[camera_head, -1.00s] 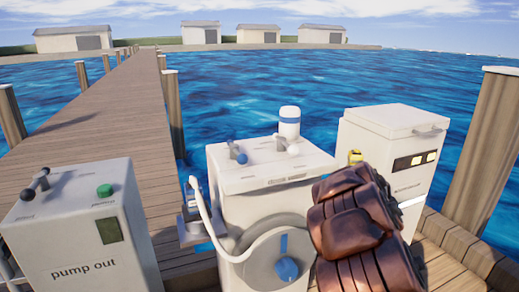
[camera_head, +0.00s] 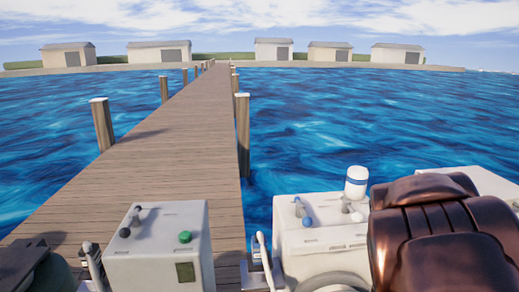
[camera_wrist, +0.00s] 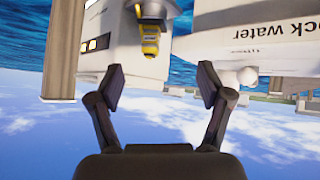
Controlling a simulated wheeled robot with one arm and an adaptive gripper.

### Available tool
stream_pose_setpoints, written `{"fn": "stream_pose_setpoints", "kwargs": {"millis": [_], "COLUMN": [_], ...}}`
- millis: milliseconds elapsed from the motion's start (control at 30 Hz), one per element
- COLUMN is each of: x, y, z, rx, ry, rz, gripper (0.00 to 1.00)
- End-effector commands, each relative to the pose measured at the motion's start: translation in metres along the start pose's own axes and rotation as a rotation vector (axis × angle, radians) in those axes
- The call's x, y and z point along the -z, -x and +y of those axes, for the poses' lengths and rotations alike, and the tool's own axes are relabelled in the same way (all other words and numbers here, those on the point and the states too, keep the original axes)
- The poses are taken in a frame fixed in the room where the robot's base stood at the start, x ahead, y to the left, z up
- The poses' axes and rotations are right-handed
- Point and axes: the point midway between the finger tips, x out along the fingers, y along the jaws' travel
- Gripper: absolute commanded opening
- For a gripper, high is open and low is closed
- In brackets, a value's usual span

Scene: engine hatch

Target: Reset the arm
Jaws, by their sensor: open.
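My gripper (camera_wrist: 160,84) shows in the wrist view with its two fingers spread wide and nothing between them. My copper-coloured arm (camera_head: 440,235) fills the lower right of the head view, bent close to the camera. It hides part of the white equipment behind it. My gripper's fingers cannot be made out in the head view. The wrist view is upside down, with sky below and water above.
A grey cabinet (camera_head: 158,250) with a green button stands at lower centre-left. A white cabinet (camera_head: 318,238) with a blue-banded bottle (camera_head: 356,182) stands beside my arm. The wrist view shows a yellow fitting (camera_wrist: 150,42). The wooden dock (camera_head: 150,165) stretches ahead, clear between posts.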

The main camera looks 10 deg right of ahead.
Motion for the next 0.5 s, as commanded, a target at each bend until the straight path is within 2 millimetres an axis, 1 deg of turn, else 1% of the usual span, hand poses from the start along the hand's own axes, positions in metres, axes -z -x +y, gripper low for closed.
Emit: {"fn": "stream_pose_setpoints", "kwargs": {"millis": [33,167,200,267,300,367,400,467,500], "x": [0.002,-0.027,-0.036,-0.051,-0.060,-0.075,-0.087,-0.102,-0.112], "y": [0.031,0.087,0.105,0.133,0.153,0.183,0.204,0.236,0.257], "z": [-0.008,-0.025,-0.029,-0.036,-0.039,-0.043,-0.045,-0.046,-0.045], "rx": [0.020,0.065,0.082,0.108,0.129,0.159,0.179,0.213,0.234], "ry": [0.017,0.077,0.100,0.140,0.166,0.213,0.248,0.303,0.342], "rz": [-0.049,-0.207,-0.253,-0.327,-0.374,-0.446,-0.498,-0.570,-0.618], "gripper": [0.79,0.79,0.79,0.79,0.79,0.79,0.79,0.79,0.79]}}
